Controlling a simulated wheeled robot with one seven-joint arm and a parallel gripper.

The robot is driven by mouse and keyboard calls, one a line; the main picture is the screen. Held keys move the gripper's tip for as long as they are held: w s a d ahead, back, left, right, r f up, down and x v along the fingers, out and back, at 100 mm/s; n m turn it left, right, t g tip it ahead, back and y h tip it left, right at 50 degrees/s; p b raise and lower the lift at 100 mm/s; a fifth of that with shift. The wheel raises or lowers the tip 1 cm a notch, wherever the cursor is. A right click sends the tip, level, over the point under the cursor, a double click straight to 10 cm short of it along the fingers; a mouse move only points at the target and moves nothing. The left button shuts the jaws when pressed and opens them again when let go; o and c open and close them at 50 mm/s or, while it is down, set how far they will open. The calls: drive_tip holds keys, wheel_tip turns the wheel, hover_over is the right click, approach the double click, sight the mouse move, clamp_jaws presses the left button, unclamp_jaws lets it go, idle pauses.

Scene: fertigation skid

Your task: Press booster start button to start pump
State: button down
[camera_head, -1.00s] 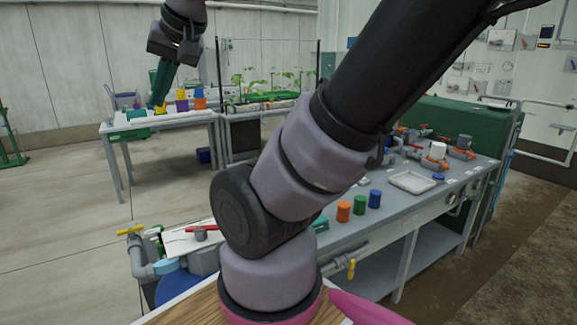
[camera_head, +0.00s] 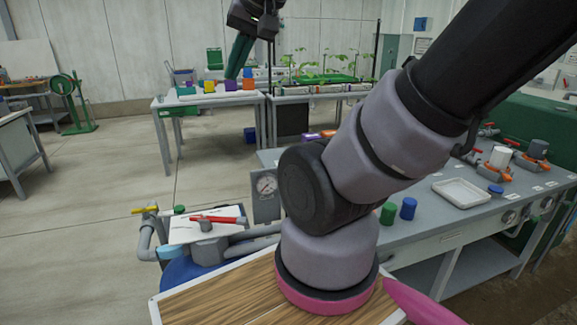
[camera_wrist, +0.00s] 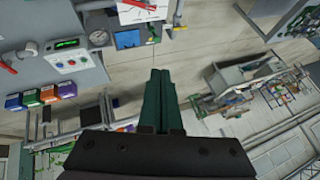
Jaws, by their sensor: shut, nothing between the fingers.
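My gripper (camera_head: 238,58) hangs at the top of the head view with its green fingers pointing down, in the air. In the wrist view its fingers (camera_wrist: 158,92) are together and empty. A white-faced control panel (camera_wrist: 70,62) with small green and red buttons shows at upper left in the wrist view, apart from the fingers. I cannot tell which button is the booster start.
The grey bench (camera_head: 420,238) carries a green cylinder (camera_head: 388,213), a blue cylinder (camera_head: 408,208), a white tray (camera_head: 461,193) and orange-handled valves. A far table (camera_head: 215,100) holds coloured blocks.

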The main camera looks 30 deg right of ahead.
drive_tip(key=w+d+f+n+h, duration=0.1)
drive_tip(key=w+d+f, duration=0.3)
drive_tip(key=w, duration=0.5)
drive_tip(key=w+d+f+n+t+h, duration=0.1)
drive_tip(key=w+d+f+n, duration=0.15)
drive_tip(key=w+d, duration=0.4)
drive_tip(key=w+d+f+n+h, duration=0.1)
drive_tip(key=w+d+f, duration=0.25)
drive_tip(key=w, duration=0.65)
drive_tip(key=w+d+f+n+h, duration=0.1)
drive_tip(key=w+d+f+h, duration=0.1)
drive_tip(key=d+f, duration=0.7)
drive_tip(key=w+d+f+n+h, duration=0.1)
drive_tip(key=w+d+f, duration=0.3)
drive_tip(key=d+f, duration=0.5)
wheel_tip(320, 180, down, 3)
drive_tip(key=shift+w+d+r+h, duration=0.1)
drive_tip(key=shift+w+d+h, duration=0.15)
drive_tip(key=shift+h, duration=0.25)
drive_tip(key=shift+a+f, duration=0.1)
drive_tip(key=shift+f, duration=4.3)
drive_tip(key=shift+f, duration=0.1)
drive_tip(key=shift+f, duration=0.3)
